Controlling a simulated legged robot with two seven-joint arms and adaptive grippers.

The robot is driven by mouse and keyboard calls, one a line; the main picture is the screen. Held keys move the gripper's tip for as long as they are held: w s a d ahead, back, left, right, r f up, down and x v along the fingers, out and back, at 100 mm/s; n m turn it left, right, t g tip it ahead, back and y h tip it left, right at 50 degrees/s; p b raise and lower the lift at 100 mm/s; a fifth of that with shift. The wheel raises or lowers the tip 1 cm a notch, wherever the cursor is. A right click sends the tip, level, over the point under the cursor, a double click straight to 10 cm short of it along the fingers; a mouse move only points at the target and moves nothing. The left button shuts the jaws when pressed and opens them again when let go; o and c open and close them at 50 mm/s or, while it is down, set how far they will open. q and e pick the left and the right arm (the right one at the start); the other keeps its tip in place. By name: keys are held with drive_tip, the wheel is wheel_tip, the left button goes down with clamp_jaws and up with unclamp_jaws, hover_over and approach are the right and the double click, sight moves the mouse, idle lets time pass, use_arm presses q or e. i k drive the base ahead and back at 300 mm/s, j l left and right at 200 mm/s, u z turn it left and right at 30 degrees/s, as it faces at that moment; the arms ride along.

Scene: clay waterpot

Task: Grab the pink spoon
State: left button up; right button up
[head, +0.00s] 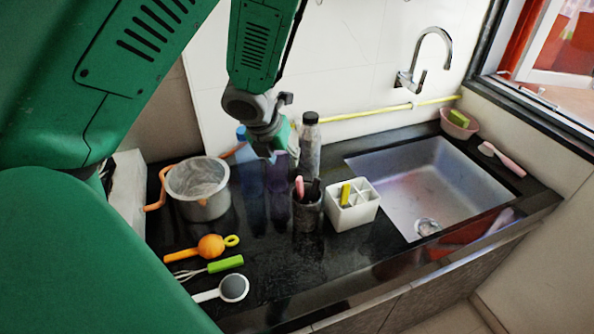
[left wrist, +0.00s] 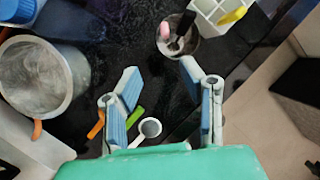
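A pink handle (head: 299,186), which looks like the pink spoon's, stands up out of a dark cup (head: 307,214) on the black counter. Its lower part is hidden in the cup. In the left wrist view the pink end (left wrist: 165,32) shows beside a black utensil in the cup, beyond my fingertips. My left gripper (head: 270,152) hangs above the counter, behind and left of the cup. The left wrist view shows my left gripper (left wrist: 160,68) open and empty, its fingers well apart. My right gripper is not in view.
A metal pot (head: 198,196) is at left; an orange tool (head: 210,247), whisk and white scoop lie in front. A pink-handled brush (head: 505,161) lies right of the sink (head: 430,185).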

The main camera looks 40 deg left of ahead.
sight(301, 199)
drive_tip(key=i+l+u, duration=0.45)
drive_tip(key=u, duration=0.25)
drive_tip(key=i+l+u, duration=0.15)
drive_tip(key=l+u, duration=0.2)
